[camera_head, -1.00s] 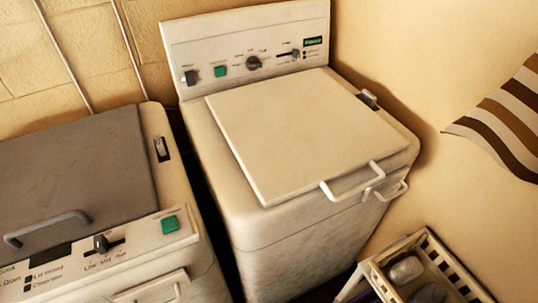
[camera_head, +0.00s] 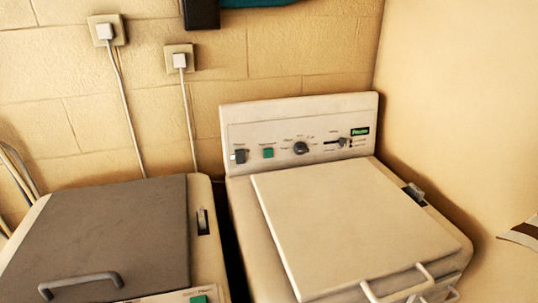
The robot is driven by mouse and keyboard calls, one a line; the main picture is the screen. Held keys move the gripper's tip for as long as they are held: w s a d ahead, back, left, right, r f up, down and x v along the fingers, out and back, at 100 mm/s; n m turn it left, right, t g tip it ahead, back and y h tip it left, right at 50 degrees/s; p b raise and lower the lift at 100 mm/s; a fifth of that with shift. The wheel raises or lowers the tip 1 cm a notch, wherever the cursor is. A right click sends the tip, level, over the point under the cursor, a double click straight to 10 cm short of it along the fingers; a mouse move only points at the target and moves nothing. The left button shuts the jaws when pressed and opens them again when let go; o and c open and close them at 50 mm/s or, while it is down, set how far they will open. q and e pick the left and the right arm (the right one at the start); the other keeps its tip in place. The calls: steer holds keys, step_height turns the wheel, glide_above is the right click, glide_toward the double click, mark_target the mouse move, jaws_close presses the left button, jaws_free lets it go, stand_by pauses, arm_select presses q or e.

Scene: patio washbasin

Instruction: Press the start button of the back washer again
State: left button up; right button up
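The back washer (camera_head: 234,205) is the cream machine at the right, against the tiled wall. Its flat cream lid (camera_head: 345,225) is closed, with a handle at the front edge. On its upright rear panel (camera_head: 350,108) are a dark switch (camera_head: 240,156), a green square button (camera_head: 268,152), a round dark knob (camera_head: 301,148), a slider (camera_head: 343,142) and a small display (camera_head: 360,131) lit green. The lettering is too small to read for certain. Neither of my grippers is in view.
A second machine with a grey lid (camera_head: 105,235) stands at the left; a green button (camera_head: 198,299) shows at its front. A narrow dark gap separates the machines. Two plugged sockets (camera_head: 105,30) are on the wall.

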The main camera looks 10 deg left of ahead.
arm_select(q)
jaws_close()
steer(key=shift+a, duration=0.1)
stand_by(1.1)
